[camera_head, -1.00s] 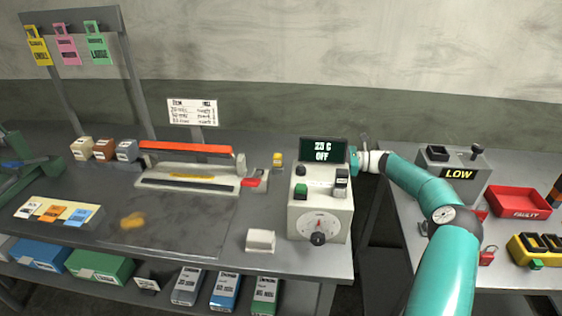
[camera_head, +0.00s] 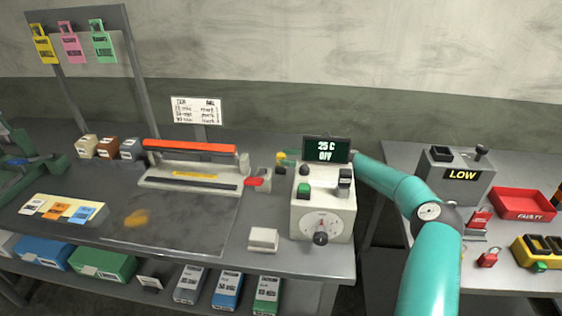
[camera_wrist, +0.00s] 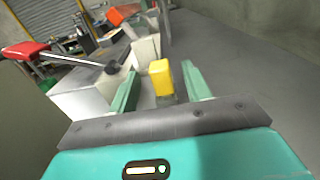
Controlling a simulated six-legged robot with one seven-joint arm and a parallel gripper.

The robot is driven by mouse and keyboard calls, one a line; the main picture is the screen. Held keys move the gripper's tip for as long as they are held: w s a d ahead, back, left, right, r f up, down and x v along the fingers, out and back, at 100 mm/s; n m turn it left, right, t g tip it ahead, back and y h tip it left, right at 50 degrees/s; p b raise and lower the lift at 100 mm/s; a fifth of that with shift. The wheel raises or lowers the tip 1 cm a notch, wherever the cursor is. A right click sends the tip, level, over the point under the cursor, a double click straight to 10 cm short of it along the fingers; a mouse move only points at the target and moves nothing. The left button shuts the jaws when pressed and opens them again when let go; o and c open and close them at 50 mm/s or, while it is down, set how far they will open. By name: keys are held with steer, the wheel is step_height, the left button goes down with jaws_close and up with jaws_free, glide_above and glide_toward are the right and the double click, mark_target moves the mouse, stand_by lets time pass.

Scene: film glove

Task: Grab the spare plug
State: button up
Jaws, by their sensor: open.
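A small yellow block, which looks like the spare plug (camera_head: 281,158), stands at the back of the bench, left of the control box's display. In the wrist view the yellow plug (camera_wrist: 160,77) shows between my two green fingers. My gripper (camera_wrist: 160,72) is open, with one finger on each side of the plug in the picture and a gap beside it. I cannot tell whether the fingertips reach fully past it. In the head view my gripper (camera_head: 290,153) is mostly hidden behind the display, with only a green fingertip by the plug.
The control box (camera_head: 322,212) with its display (camera_head: 325,149) stands right in front of my forearm. A sealer with a red bar (camera_head: 190,146) lies to the left. A red lever (camera_head: 254,182) is near the plug. The LOW box (camera_head: 455,180) and red tray (camera_head: 522,204) are on the right table.

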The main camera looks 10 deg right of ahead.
steer(key=shift+w+a, duration=0.15)
steer(key=shift+a, duration=0.25)
jaws_close()
